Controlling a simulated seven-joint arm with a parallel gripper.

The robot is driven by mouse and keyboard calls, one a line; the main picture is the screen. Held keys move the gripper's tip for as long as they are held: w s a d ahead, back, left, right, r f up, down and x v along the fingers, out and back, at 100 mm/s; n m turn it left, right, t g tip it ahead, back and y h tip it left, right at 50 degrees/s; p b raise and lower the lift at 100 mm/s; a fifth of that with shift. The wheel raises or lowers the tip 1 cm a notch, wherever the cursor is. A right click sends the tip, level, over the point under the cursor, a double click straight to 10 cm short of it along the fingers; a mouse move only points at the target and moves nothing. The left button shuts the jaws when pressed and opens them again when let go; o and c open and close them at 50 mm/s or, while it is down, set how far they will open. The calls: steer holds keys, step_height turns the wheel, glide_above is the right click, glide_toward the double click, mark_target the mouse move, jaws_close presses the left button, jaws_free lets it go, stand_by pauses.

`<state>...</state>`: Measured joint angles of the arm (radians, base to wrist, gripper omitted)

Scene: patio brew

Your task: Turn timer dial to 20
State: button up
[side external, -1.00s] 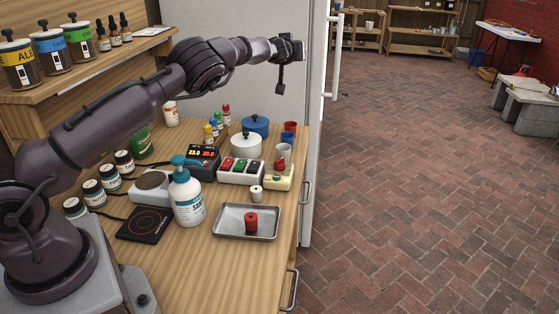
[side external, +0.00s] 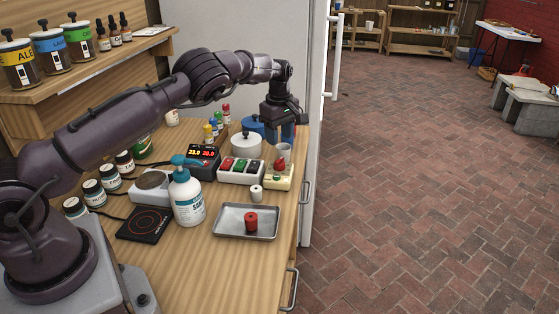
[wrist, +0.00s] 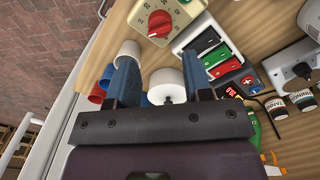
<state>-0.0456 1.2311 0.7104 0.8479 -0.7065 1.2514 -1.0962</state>
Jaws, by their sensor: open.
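The timer is a cream box (side external: 281,183) with a round red dial (side external: 280,165) at the right end of the row of devices on the counter. In the wrist view the red dial (wrist: 159,23) is at the top, with a scale of numbers around it; its exact setting is too small to read surely. My gripper (side external: 281,139) is open and empty, pointing down behind the timer, above the cups and pots. In the wrist view my gripper (wrist: 161,68) has its fingers apart, with the dial beyond the fingertips and not touched.
A white pot (side external: 246,146) and a white cup (side external: 284,152) stand close to my gripper. A switch box (side external: 241,171) with green, red and black rockers adjoins the timer. A metal tray (side external: 228,222) holds a red spool. A pump bottle (side external: 188,200) stands left of it.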

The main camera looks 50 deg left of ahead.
mark_target(279, 160)
step_height(279, 160, down, 8)
steer(key=shift+f, duration=0.25)
steer(key=c, duration=0.6)
